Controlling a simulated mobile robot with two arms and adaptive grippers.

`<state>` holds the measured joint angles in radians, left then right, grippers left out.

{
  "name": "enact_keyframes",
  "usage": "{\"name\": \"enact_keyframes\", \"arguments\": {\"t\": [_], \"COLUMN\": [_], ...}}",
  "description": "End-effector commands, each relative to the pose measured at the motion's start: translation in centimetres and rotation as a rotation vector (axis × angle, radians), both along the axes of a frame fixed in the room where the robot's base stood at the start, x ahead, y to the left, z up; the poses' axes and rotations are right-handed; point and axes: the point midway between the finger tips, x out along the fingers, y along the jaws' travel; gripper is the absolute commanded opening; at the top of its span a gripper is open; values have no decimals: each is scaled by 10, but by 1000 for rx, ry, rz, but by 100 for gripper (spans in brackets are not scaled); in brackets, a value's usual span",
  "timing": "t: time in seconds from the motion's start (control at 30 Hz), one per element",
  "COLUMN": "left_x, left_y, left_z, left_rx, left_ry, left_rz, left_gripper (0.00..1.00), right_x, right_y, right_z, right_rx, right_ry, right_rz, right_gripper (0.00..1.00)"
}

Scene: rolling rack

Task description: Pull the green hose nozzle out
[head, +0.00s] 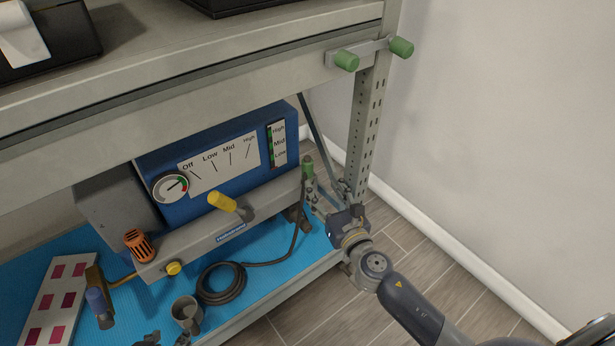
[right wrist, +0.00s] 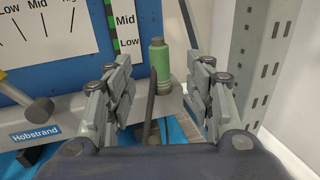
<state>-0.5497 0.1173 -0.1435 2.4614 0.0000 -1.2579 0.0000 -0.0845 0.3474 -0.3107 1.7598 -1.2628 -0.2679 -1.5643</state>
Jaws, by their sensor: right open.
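The green hose nozzle (head: 308,167) stands upright at the right end of the grey ledge of the blue machine; in the right wrist view the nozzle (right wrist: 159,62) shows between my fingers. A dark hose (head: 298,232) runs down from near it to a coil on the blue mat. My right gripper (head: 326,190) is open beside the nozzle at the rack post. In the right wrist view the gripper (right wrist: 163,72) has a finger on each side of the nozzle, with visible gaps. The nozzle's lower end is partly hidden in the head view. My left gripper is not in view.
The perforated rack post (head: 366,130) stands close on the right. The upper shelf (head: 200,75) overhangs the machine (head: 215,180). A yellow-handled lever (head: 223,202) and an orange part (head: 139,245) are on the left. Open floor (head: 430,265) lies right of the rack.

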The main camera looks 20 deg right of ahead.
Motion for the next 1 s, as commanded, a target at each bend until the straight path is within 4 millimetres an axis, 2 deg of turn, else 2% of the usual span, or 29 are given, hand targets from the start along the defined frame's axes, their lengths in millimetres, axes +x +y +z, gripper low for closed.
{"name": "enact_keyframes", "arguments": {"t": [0.3, 0.53, 0.8, 1.0], "left_x": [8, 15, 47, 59], "left_y": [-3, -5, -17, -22], "left_z": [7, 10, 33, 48], "left_rx": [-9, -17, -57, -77], "left_ry": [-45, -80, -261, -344], "left_rz": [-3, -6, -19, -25], "left_gripper": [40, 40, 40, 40], "right_x": [43, 57, 88, 105], "right_y": [5, 6, 9, 11], "right_z": [3, 2, -2, -1], "right_rx": [-13, -11, -10, -10], "right_ry": [-11, -8, -9, -8], "right_rz": [1, 2, 1, 2], "right_gripper": [49, 49, 49, 49]}}
